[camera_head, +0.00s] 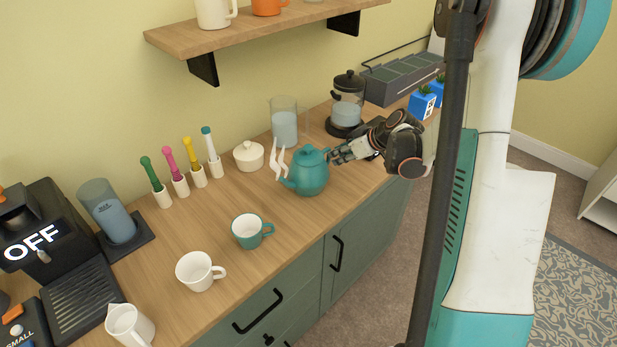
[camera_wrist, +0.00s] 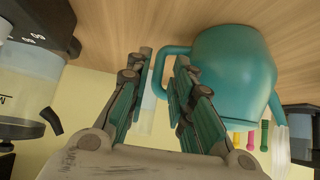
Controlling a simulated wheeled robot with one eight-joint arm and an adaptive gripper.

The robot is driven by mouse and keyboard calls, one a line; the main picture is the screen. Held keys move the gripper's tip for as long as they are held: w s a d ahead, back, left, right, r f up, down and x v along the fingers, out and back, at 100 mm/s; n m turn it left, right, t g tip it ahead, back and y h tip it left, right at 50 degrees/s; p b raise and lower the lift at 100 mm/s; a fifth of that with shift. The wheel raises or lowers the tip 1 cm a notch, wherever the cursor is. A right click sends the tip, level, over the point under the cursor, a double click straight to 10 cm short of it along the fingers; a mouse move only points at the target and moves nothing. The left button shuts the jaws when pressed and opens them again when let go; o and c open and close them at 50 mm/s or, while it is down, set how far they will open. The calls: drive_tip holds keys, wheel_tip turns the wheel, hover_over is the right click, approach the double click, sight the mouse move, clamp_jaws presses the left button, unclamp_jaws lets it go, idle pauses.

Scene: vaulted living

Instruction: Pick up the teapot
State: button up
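The teal teapot (camera_head: 311,176) stands upright on the wooden counter, its lid on and white steam-like wisps at its spout. My gripper (camera_head: 341,155) is just to its right, on the handle side. In the wrist view, the teapot (camera_wrist: 236,72) appears upside down at upper right. Its handle (camera_wrist: 159,84) shows between the two fingers of my gripper (camera_wrist: 163,66). The fingers are apart with a gap between them. I cannot tell whether either finger touches the handle.
A French press (camera_head: 347,103) and a glass jug (camera_head: 284,122) stand behind the teapot. A white sugar bowl (camera_head: 249,156), teal mug (camera_head: 249,232) and white cup (camera_head: 196,271) are to its left. A wooden shelf (camera_head: 262,30) hangs above. The counter directly before the teapot is clear.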

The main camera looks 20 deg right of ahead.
sight(328, 159)
drive_tip(key=b+x, duration=0.2)
drive_tip(key=x, duration=0.4)
drive_tip(key=shift+w+a+f, duration=0.1)
drive_tip(key=shift+w+f, duration=0.05)
drive_tip(key=shift+f, duration=0.05)
drive_tip(key=shift+r, duration=0.1)
clamp_jaws()
